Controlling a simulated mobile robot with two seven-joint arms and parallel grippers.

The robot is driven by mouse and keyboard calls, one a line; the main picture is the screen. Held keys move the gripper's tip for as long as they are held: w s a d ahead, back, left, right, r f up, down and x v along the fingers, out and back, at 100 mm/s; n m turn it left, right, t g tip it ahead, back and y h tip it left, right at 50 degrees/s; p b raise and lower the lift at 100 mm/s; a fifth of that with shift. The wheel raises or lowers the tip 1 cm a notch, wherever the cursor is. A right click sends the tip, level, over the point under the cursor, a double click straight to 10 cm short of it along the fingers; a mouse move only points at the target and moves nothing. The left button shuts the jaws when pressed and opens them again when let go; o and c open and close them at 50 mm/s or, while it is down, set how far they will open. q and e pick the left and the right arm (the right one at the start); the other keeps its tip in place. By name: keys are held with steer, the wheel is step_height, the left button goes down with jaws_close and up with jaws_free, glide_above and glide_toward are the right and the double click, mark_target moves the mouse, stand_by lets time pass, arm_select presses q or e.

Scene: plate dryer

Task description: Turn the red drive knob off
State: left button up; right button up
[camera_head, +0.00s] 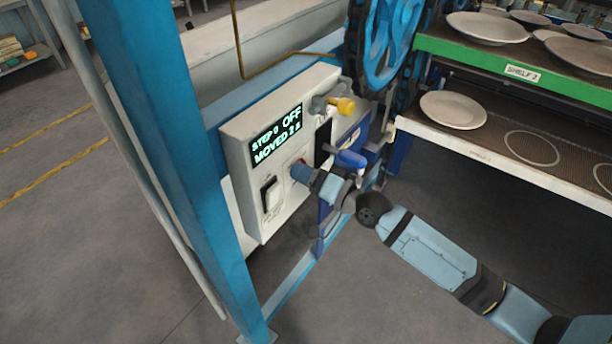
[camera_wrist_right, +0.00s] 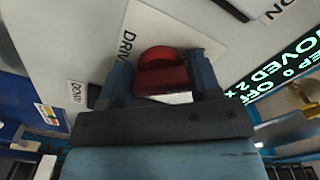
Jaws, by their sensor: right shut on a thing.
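The red drive knob (camera_wrist_right: 162,72) is on the light control panel beside a label reading "DRIV". In the head view a small red part of the knob (camera_head: 299,168) shows at the tip of my right gripper (camera_head: 306,174). The right wrist view shows my right gripper (camera_wrist_right: 165,80) with one finger on each side of the knob, shut on it. The panel's display (camera_head: 276,136) reads "STEP 0 OFF" and "MOVED 2". My left gripper is not in view.
A white rocker switch (camera_head: 271,194) sits left of the knob on the panel. A blue post (camera_head: 165,130) stands at left. Shelves with plates (camera_head: 453,110) are at right.

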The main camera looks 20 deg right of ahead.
steer(key=shift+n, duration=0.7)
steer(key=o, duration=0.9)
steer(key=shift+v, duration=6.95)
